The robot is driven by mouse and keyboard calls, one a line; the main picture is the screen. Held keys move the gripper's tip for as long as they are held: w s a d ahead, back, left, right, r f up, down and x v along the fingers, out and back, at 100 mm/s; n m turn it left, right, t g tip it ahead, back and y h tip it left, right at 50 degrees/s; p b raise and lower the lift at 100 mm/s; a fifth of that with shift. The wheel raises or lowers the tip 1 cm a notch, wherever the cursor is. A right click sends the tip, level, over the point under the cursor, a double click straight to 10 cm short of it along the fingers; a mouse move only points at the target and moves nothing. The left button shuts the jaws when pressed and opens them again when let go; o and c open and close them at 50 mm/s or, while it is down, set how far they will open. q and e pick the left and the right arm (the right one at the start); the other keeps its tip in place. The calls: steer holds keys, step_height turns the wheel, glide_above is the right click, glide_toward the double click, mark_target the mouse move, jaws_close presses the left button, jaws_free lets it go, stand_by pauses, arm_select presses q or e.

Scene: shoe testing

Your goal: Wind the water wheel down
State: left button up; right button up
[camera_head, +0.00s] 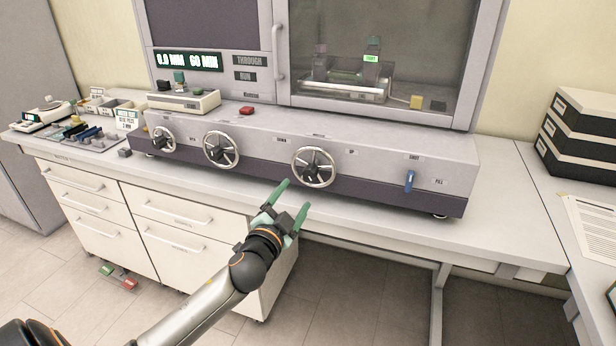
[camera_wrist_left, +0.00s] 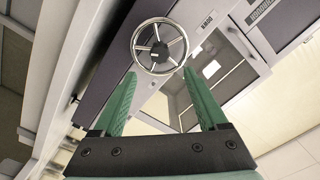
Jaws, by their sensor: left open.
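A silver spoked handwheel (camera_head: 313,167) is the rightmost of three wheels on the front of the grey and purple machine. A small label on its left seems to read DOWN and one on its right UP; the label above it is too small to read surely. My left gripper (camera_head: 294,196) is open and empty, just below and in front of this wheel, apart from it. In the left wrist view the wheel (camera_wrist_left: 159,46) lies ahead of the two green fingertips (camera_wrist_left: 159,73), about centred between them. My right gripper is not in view.
Two more handwheels, a middle one (camera_head: 221,149) and a left one (camera_head: 163,139), sit along the machine. A blue lever (camera_head: 409,181) is right of the wheels. A glass-fronted cabinet (camera_head: 385,50) stands behind. The bench top (camera_head: 500,240) is clear at the front right.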

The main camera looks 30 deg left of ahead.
mark_target(309, 175)
arm_select(q)
steer(key=x, duration=1)
steer(key=shift+d+p, duration=0.1)
steer(key=shift+p, duration=0.2)
steer(key=shift+c, duration=0.2)
jaws_close()
